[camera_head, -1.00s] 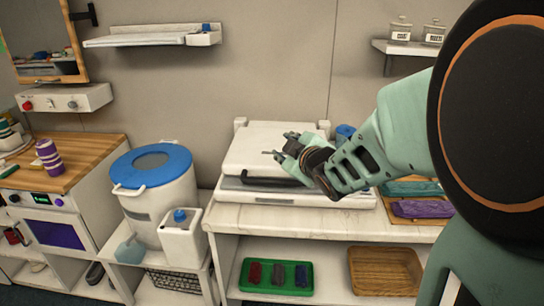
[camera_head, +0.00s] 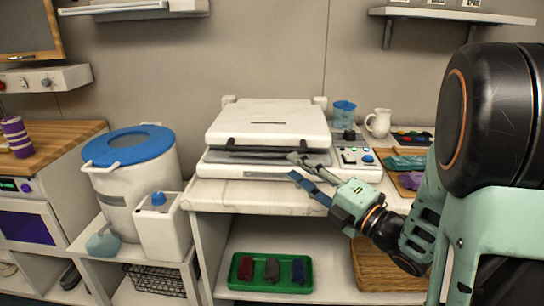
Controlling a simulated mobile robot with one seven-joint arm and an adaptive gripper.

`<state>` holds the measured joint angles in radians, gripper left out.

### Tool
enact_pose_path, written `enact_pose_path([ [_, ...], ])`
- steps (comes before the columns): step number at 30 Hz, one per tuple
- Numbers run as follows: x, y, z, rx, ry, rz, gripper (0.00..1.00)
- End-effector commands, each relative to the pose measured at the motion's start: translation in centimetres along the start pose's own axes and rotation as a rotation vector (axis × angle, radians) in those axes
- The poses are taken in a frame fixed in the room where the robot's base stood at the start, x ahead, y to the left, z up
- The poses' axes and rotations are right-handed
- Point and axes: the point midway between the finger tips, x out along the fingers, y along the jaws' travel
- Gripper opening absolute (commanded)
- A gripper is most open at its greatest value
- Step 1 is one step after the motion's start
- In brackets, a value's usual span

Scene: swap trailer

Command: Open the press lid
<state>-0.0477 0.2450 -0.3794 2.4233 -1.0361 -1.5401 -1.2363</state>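The press (camera_head: 262,172) is a white machine on the counter. A black handle bar (camera_head: 262,154) runs along the lid's front edge. My gripper (camera_head: 294,167) is in front of the press's right part, its two fingers spread and pointing left. Nothing is between the fingers. The upper finger overlaps the right end of the handle in the picture; I cannot tell whether they touch.
A control panel with buttons (camera_head: 357,157) sits right of the press. A blue cup (camera_head: 344,113), a white jug (camera_head: 378,123) and trays (camera_head: 405,163) stand further right. A blue-lidded bucket (camera_head: 130,170) is on the left. A green tray (camera_head: 243,286) is on the shelf below.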

Motion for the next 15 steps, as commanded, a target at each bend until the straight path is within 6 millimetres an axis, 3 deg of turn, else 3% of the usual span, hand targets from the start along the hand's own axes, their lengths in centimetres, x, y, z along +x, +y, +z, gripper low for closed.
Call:
enact_pose_path([
  [15, 8.6, 0.1, 0.0, -0.001, 0.001, 0.000, 0.30],
])
